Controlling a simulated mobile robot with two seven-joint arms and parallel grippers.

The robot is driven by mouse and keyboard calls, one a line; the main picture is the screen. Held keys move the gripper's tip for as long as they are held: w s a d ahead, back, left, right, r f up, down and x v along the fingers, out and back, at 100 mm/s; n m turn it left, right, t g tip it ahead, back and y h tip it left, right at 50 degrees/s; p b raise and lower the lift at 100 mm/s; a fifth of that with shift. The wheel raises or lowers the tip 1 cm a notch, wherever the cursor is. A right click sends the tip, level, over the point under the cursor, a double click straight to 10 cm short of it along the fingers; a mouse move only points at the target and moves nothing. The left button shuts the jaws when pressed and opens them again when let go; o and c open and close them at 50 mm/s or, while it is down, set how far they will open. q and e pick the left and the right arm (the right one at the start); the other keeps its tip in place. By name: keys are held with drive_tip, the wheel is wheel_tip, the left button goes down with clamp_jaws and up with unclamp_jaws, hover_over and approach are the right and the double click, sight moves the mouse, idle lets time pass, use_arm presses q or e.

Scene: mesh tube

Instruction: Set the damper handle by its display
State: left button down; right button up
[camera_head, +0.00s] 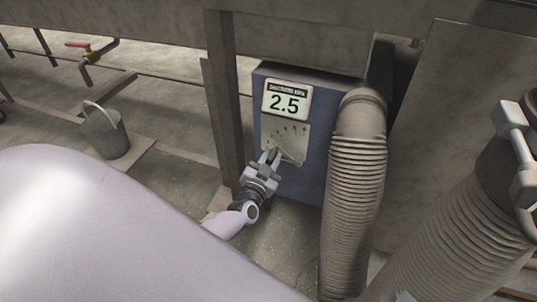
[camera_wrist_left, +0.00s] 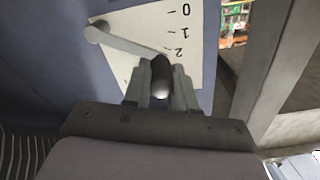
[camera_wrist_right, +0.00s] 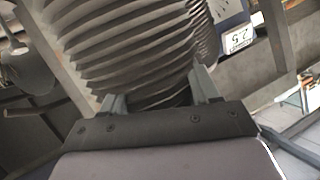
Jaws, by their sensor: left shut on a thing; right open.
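The damper handle (camera_wrist_left: 130,41) is a grey lever on a white scale plate (camera_head: 291,139) on the blue box. Its round pivot is at the upper left in the left wrist view, and its dark knob (camera_wrist_left: 161,68) is close to the mark 2. My left gripper (camera_head: 272,158) is shut on the knob; its fingers flank it in the left wrist view (camera_wrist_left: 161,82). The display (camera_head: 286,102) above the scale reads 2.5; it also shows upside down in the right wrist view (camera_wrist_right: 238,38). My right gripper (camera_wrist_right: 160,90) is open, with a ribbed hose beyond its fingers.
A ribbed hose (camera_head: 354,190) runs down from the box's right side. A thicker hose (camera_head: 445,230) stands at the lower right. A metal post (camera_head: 222,100) is left of the box. A bucket (camera_head: 105,132) and a red-handled tap (camera_head: 90,52) are farther left.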

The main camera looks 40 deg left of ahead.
use_arm(q)
drive_tip(key=shift+w+d+r+m+p, duration=0.1)
drive_tip(key=shift+d+r+m+p, duration=0.35)
drive_tip(key=shift+r+m+p, duration=0.55)
drive_tip(key=shift+d+f, duration=0.15)
drive_tip(key=shift+f, duration=0.15)
use_arm(e)
drive_tip(key=shift+s+d+r+h, duration=0.2)
drive_tip(key=shift+d+h, duration=0.2)
drive_tip(key=shift+d, duration=0.2)
drive_tip(key=shift+s+d+r+h, duration=0.15)
drive_tip(key=shift+d+h, duration=0.25)
drive_tip(key=shift+d, duration=0.2)
drive_tip(key=shift+f, duration=0.1)
use_arm(q)
drive_tip(key=c, duration=0.9)
unclamp_jaws()
drive_tip(key=shift+s+p, duration=0.3)
drive_tip(key=shift+p, duration=0.05)
drive_tip(key=p+v, duration=0.2)
drive_tip(key=v, duration=0.4)
drive_tip(key=shift+s, duration=0.3)
use_arm(e)
drive_tip(key=shift+s+d+r+n+h, duration=0.25)
drive_tip(key=shift+d+h, duration=0.1)
drive_tip(key=shift+d, duration=0.2)
drive_tip(key=shift+s+d+r+n+h, duration=0.25)
drive_tip(key=shift+d+h, duration=0.1)
drive_tip(key=shift+d, duration=0.2)
